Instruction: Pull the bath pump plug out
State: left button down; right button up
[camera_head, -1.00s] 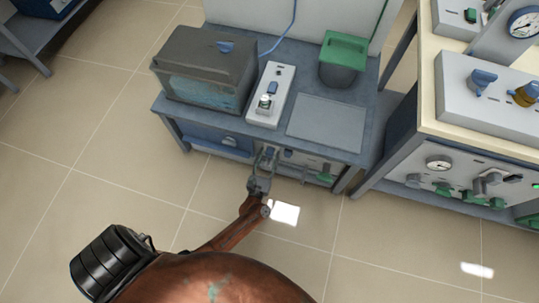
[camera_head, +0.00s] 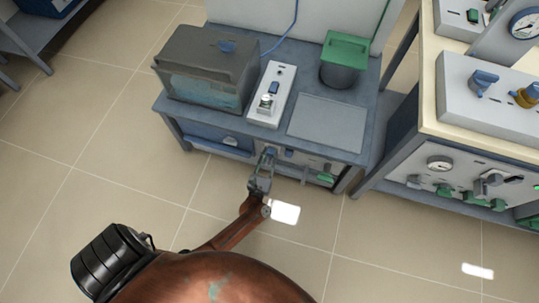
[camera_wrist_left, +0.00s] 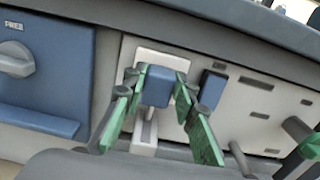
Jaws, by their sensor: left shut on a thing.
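The blue plug (camera_wrist_left: 156,88) is in the middle of the left wrist view, in front of a white plate (camera_wrist_left: 152,58) on the light front panel. I cannot tell whether a gap lies between plug and plate. My left gripper (camera_wrist_left: 157,79) has its green-padded fingers on both sides of the plug and is shut on it. In the head view my left gripper (camera_head: 266,163) reaches the front of the bench (camera_head: 311,149) below its top. The plug is small and partly hidden there. My right gripper is not in view.
A second blue piece (camera_wrist_left: 211,88) sits close right of the gripper. A blue panel with a grey knob (camera_wrist_left: 14,60) is at left, and a green-ended handle (camera_wrist_left: 297,130) at right. On the bench stand a glass-fronted box (camera_head: 205,72) and a green-lidded pot (camera_head: 343,60).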

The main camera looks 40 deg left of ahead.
pick_arm(q)
jog(key=v, duration=0.3)
jog(key=shift+s, duration=0.1)
jog(key=shift+s+d, duration=0.2)
jog(key=shift+s, duration=0.15)
jog(key=shift+f, duration=0.1)
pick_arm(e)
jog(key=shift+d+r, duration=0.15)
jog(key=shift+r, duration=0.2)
pick_arm(q)
jog(key=c, duration=1.9)
grip_release()
jog(key=o, duration=0.3)
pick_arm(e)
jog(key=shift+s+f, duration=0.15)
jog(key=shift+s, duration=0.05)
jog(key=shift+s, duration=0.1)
